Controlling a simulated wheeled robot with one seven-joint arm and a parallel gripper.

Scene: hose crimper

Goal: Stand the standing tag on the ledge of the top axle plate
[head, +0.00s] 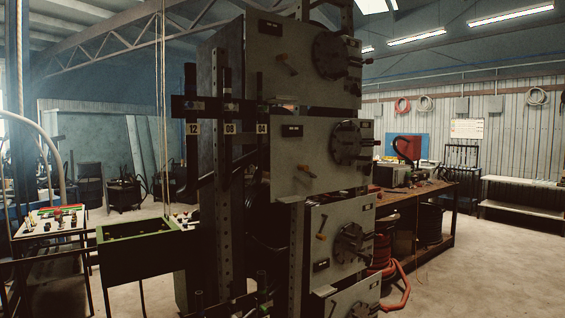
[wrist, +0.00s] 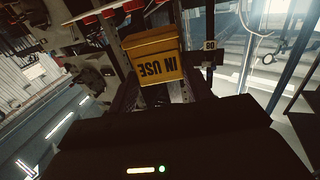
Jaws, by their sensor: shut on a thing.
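In the wrist view, the yellow standing tag (wrist: 157,66) reads "IN USE" upside down. The picture itself is turned over, with roof lights low in it, so the tag looks upright in the room. In the head view, the top axle plate (head: 268,73) is the highest grey plate, with a round hub and an orange handle. A small ledge (head: 284,103) shows at its lower edge. I cannot make out the tag or gripper in the head view.
More grey plates (head: 293,158) are stacked below. A dark bar with numbered labels (head: 229,128) stands left of the plates; a numbered label (wrist: 209,45) also shows beside the tag in the wrist view. A green tray (head: 140,240) is at lower left. Open floor (head: 480,265) lies right.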

